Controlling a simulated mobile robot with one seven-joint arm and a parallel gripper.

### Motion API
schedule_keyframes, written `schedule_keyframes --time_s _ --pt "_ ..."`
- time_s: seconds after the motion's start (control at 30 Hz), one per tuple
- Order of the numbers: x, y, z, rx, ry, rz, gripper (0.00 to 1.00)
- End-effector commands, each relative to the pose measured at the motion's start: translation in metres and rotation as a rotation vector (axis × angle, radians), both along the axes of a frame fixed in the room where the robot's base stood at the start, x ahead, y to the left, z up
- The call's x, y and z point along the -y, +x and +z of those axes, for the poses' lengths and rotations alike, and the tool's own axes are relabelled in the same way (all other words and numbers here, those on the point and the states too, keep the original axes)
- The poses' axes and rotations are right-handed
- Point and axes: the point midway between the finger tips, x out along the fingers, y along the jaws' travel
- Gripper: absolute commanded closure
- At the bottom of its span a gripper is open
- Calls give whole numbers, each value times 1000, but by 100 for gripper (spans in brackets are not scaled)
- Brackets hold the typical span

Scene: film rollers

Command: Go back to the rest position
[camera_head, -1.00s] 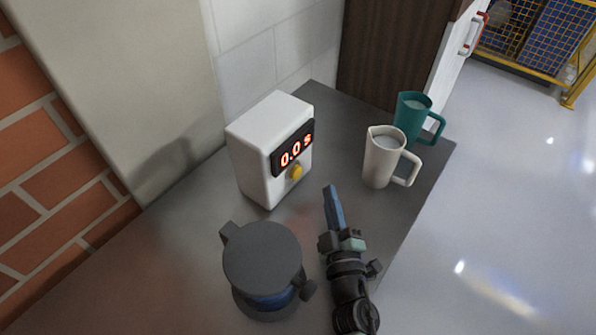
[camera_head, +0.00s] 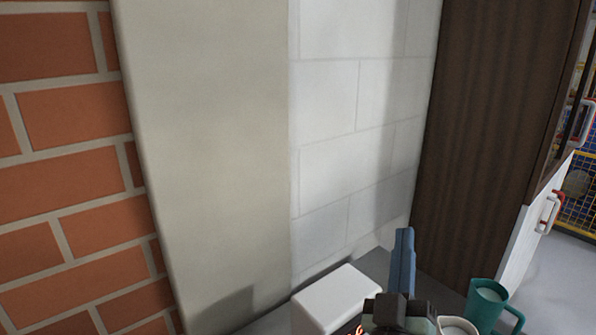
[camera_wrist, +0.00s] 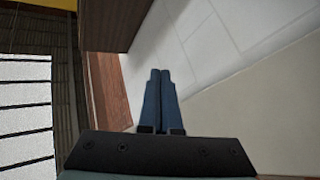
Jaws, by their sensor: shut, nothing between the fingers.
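My gripper (camera_head: 402,262) points upward in the head view, in front of the tiled wall and beside the white timer box. Its blue fingers are together with nothing between them. They also show closed in the wrist view (camera_wrist: 160,75), pointing toward the wall and dark wood. No object is held.
The white timer box (camera_head: 338,295) is at the bottom of the head view, its display mostly hidden. A teal mug (camera_head: 487,300) and a pale mug (camera_head: 456,327) stand to the right. A dark wooden cabinet (camera_head: 490,140) rises behind. A brick wall (camera_head: 70,200) is at left.

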Motion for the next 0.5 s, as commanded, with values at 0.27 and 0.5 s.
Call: schedule_keyframes --time_s 0.27,0.5 --pt "-61 -46 215 276 236 207 100" --pt "-125 -116 326 391 335 474 100"
